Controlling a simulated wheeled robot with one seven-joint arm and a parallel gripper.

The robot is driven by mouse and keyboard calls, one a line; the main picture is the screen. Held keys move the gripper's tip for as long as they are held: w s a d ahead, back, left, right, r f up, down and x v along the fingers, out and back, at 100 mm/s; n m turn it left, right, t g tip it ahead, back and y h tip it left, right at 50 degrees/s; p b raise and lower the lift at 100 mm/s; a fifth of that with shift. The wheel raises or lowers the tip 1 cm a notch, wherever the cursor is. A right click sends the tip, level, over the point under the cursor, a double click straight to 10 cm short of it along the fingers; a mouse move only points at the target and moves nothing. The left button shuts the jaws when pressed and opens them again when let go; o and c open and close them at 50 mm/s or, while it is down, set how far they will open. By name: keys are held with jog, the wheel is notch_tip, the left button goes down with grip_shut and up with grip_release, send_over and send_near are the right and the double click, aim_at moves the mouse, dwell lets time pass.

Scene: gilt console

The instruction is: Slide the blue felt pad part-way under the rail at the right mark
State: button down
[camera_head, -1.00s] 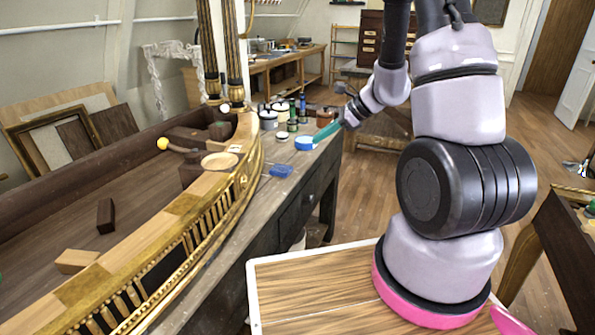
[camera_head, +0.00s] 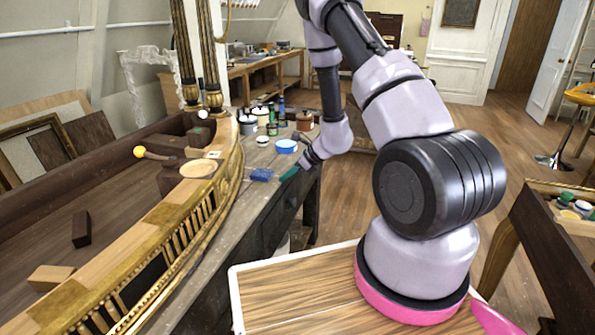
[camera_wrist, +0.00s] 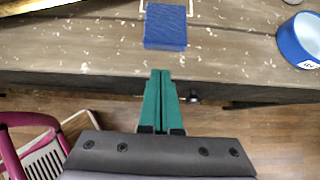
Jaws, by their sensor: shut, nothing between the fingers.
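The blue felt pad (camera_head: 262,174) lies flat on the worn wooden bench top, just to the right of the curved gilt rail (camera_head: 222,190). In the wrist view the pad (camera_wrist: 165,27) is near the top middle, and pale bracket lines (camera_wrist: 142,8) show on the wood by its far end. My gripper (camera_wrist: 161,72), with green fingers, is shut and empty. Its tips point at the pad's near edge with a small gap in the wrist view. In the head view my gripper (camera_head: 281,177) is at the pad's right side.
Several jars and bottles (camera_head: 262,115) stand farther back. The bench's front edge (camera_wrist: 80,79) runs below my fingers. Bare wood surrounds the pad.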

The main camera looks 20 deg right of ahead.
aim_at(254, 171)
jog(key=shift+w+a+r, duration=0.1)
jog(key=shift+w+a, duration=0.7)
jog(key=shift+a, duration=0.3)
jog(key=w+a, duration=0.1)
jog(key=a, duration=0.1)
jog(key=w+a, duration=0.4)
jog(key=shift+a, duration=0.25)
